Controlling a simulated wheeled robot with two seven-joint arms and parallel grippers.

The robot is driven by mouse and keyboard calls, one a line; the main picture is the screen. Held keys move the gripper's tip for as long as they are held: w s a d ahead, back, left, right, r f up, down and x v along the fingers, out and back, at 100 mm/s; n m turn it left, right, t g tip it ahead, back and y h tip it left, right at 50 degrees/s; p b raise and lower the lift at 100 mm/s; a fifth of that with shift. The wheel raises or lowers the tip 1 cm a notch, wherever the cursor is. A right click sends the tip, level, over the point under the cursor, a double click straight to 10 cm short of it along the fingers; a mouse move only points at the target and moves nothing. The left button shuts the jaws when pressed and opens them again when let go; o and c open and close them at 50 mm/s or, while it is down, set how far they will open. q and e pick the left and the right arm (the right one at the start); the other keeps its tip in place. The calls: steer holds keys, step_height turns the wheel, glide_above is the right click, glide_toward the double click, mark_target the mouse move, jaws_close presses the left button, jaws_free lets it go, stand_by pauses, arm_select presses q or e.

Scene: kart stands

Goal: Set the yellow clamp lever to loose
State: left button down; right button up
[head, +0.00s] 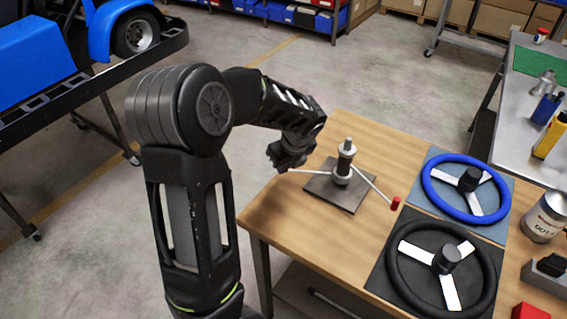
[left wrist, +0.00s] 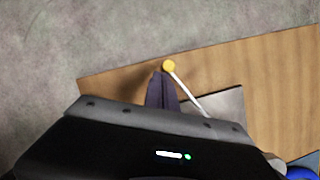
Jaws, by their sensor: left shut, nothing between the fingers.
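A clamp post (head: 343,160) stands upright on a dark square plate (head: 340,193) on the wooden table. Two thin rods come from its base. One rod runs right and ends in a red knob (head: 396,203). The other, the yellow clamp lever (head: 305,171), runs left towards my left gripper (head: 277,160), which hides its end in the head view. In the left wrist view its yellow knob (left wrist: 169,65) shows just beyond the shut fingertips (left wrist: 158,76). The fingers are beside the rod with nothing between them; whether they touch it I cannot tell. My right gripper is out of view.
A blue steering wheel (head: 437,197) and a black one (head: 393,285) lie on mats right of the plate. A tin (head: 546,215) and a red block (head: 530,312) are at the table's right. The table's left edge is close to my left gripper.

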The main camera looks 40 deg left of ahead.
arm_select(q)
steer(key=shift+w+a, duration=0.3)
steer(key=shift+a, duration=0.05)
steer(key=shift+w+r, duration=0.1)
steer(key=shift+a+r, duration=0.1)
steer(key=shift+a, duration=0.1)
